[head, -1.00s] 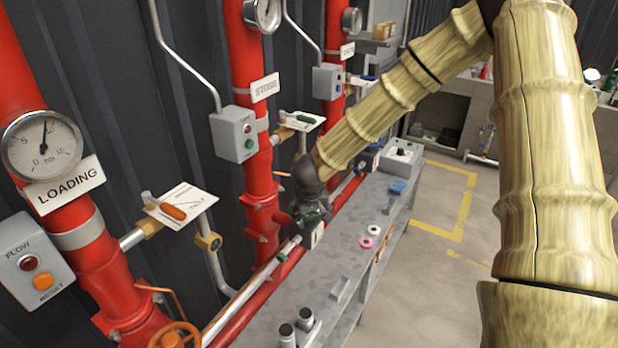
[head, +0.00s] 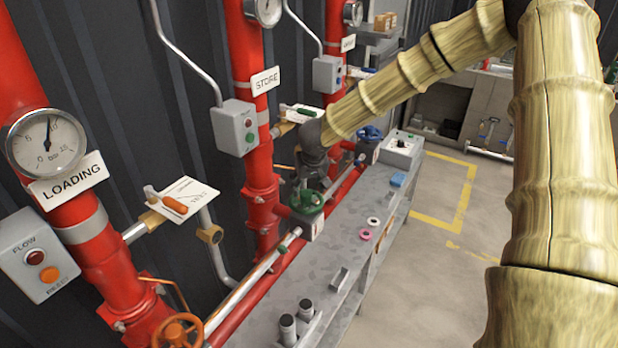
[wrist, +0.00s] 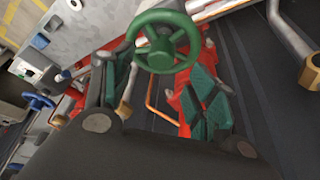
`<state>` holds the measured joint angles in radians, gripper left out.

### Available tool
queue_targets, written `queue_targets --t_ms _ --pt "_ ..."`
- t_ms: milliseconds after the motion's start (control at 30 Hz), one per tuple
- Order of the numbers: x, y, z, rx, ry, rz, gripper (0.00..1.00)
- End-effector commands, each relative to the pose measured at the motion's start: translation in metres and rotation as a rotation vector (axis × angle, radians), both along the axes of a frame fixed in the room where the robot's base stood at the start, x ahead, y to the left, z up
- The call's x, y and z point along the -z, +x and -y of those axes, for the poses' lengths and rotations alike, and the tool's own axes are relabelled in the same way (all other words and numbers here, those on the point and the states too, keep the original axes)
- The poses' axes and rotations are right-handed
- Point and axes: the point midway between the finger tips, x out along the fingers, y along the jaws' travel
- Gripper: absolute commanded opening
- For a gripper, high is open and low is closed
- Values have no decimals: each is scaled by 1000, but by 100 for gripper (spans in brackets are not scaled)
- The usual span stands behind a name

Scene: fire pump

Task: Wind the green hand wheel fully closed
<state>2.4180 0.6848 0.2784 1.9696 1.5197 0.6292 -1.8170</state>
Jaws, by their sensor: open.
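The green hand wheel (head: 306,201) sits on the pipework beside the middle red standpipe, marked STORE, in the head view. In the wrist view the green wheel (wrist: 150,17) shows large at the top centre, with its spokes and hub. My gripper (wrist: 157,76) is open, its green-padded fingers apart on either side below the wheel. Nothing is between the fingers, and they look clear of the rim, though the exact gap is hard to judge. In the head view my dark gripper is just above and behind the wheel, and its fingers are partly hidden.
An orange hand wheel (head: 177,331) is at the lower left and a blue hand wheel (head: 369,134) lies beyond the green one. Red pipes and a grey bench (head: 335,255) with small items run alongside. A lever valve with an orange handle (head: 166,200) projects at left.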

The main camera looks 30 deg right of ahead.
Motion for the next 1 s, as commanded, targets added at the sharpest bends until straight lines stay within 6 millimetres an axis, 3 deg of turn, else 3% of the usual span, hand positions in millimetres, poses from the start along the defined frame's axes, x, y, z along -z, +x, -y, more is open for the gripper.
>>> queue_targets --t_ms 400,867,1000 --pt "39 16 4 -1 -1 0 58" --pt "46 19 5 -1 -1 1 58" --pt "46 19 5 -1 -1 1 34"
